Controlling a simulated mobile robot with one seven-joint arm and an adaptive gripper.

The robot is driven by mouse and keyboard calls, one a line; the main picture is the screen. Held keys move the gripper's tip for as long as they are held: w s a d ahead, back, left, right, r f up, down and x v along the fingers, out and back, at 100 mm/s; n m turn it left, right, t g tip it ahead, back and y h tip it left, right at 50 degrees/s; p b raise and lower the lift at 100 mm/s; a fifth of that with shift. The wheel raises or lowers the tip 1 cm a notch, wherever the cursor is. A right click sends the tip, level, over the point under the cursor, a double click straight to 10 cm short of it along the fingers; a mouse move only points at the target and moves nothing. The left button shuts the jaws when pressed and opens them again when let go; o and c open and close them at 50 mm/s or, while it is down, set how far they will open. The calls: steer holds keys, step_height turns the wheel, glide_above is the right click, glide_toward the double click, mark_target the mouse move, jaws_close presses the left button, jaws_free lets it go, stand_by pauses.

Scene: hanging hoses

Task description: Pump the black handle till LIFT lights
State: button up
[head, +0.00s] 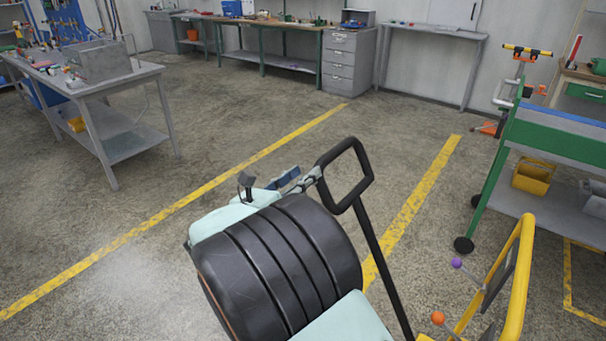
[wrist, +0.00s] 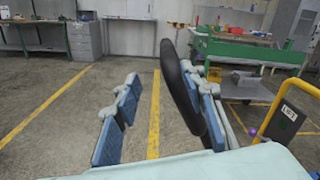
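The black handle (head: 364,166) is a closed loop on top of a long black bar that slants down to the right in the head view. In the wrist view the handle (wrist: 179,85) shows edge-on as a dark upright band. My gripper (head: 298,182) is at the loop's left side in the head view, partly hidden behind my own arm. In the wrist view my gripper (wrist: 160,92) has its blue-padded fingers wide apart. The handle lies close to the right finger, with a clear gap to the left finger. A dark panel reading LIFT (wrist: 289,116) shows no clear glow.
A yellow tubular frame (head: 522,275) stands at lower right, with a purple knob (head: 457,263) and an orange knob (head: 438,317) beside it. A green cart (head: 560,140) stands at right. A grey table (head: 125,80) is at left. The floor between is clear.

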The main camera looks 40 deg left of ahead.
steer(key=shift+s, duration=0.1)
steer(key=s+d+p, duration=0.1)
steer(key=s+p, duration=0.1)
steer(key=s, duration=1)
steer(key=shift+d, duration=0.15)
stand_by(0.6)
stand_by(0.7)
